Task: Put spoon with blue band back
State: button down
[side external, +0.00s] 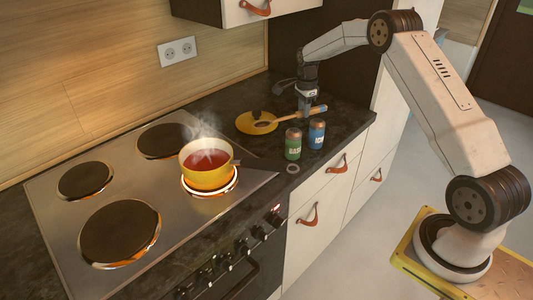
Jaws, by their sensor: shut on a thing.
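The wooden spoon with a blue band (317,109) is near the back of the dark counter, right of the stove. Its handle points right, with the blue near the handle end. Its bowl end is over the yellow spoon rest (244,124); whether it touches the rest I cannot tell. My gripper (304,108) is shut on the spoon's handle, pointing down from above. The exact contact of the fingers is too small to see.
A yellow pot (207,179) of red liquid steams on a glowing burner, its dark handle pointing right. A green-labelled jar (293,145) and a blue-labelled jar (317,134) stand in front of the spoon.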

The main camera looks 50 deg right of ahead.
jog(key=shift+f, duration=2.7)
jog(key=shift+c, duration=2.1)
grip_release()
